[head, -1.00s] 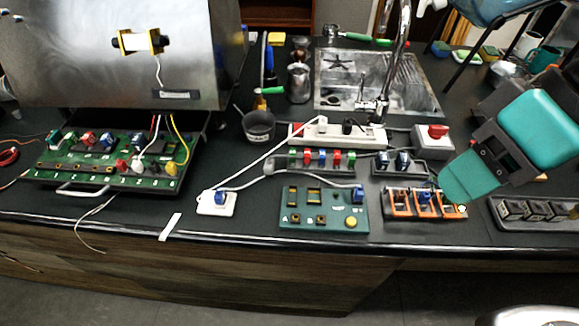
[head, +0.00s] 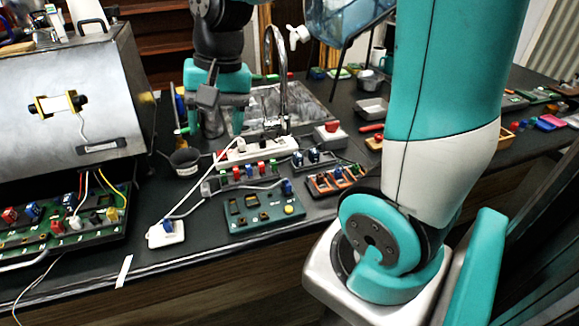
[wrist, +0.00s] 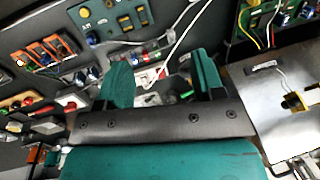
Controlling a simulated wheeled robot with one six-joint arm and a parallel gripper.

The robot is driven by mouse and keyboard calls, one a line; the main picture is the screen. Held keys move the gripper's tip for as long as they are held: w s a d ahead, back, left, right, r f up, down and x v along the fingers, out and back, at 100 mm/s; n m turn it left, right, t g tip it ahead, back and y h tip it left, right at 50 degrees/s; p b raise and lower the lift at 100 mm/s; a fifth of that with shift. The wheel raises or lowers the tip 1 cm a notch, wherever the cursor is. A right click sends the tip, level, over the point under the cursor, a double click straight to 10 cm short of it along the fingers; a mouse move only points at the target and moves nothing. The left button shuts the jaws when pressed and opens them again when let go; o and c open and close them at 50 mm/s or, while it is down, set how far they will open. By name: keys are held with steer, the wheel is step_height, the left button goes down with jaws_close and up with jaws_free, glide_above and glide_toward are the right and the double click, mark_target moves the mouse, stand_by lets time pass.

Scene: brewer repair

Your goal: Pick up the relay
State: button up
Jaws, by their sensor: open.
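Several blue-topped, relay-like blocks are in view; I cannot tell which is the relay meant. A pair (head: 305,157) sits in a small dark holder behind the orange-slotted tray (head: 350,180), which also holds a blue piece. Another blue block (head: 287,187) stands at the right corner of the green board (head: 240,215), and one (head: 167,226) is on a white base. My gripper (head: 213,115) hangs in front of the sink, open and empty, above and behind these parts. In the wrist view its two teal fingers (wrist: 162,80) are spread, with the strip of coloured parts (wrist: 140,54) beyond them.
A white power strip (head: 255,150) with a pale cable lies near the gripper. The tall faucet (head: 275,80) and a dark cup (head: 185,161) stand close by. The metal brewer (head: 75,110) and its open circuit tray (head: 60,225) are at left. The front counter strip is mostly clear.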

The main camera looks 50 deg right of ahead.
steer(key=w+d+f+m+h, duration=0.1)
steer(key=w+d+f+m, duration=0.1)
steer(key=d+m, duration=0.4)
steer(key=w+d+f+m, duration=0.2)
steer(key=d+m, duration=0.2)
steer(key=d, duration=0.5)
steer(key=m+g+h+p, duration=0.1)
steer(key=m, duration=0.6)
glide_above(299, 154)
steer(key=f, duration=1.3)
steer(key=shift+w+f, duration=0.1)
steer(key=shift+w, duration=0.3)
steer(key=f, duration=0.1)
steer(key=f+p, duration=0.1)
steer(key=f, duration=0.1)
steer(key=s+f+p, duration=0.1)
steer(key=f, duration=0.1)
steer(key=shift+a+f, duration=0.15)
steer(key=shift+w+f, duration=0.1)
steer(key=shift+f, duration=0.3)
steer(key=c, duration=1)
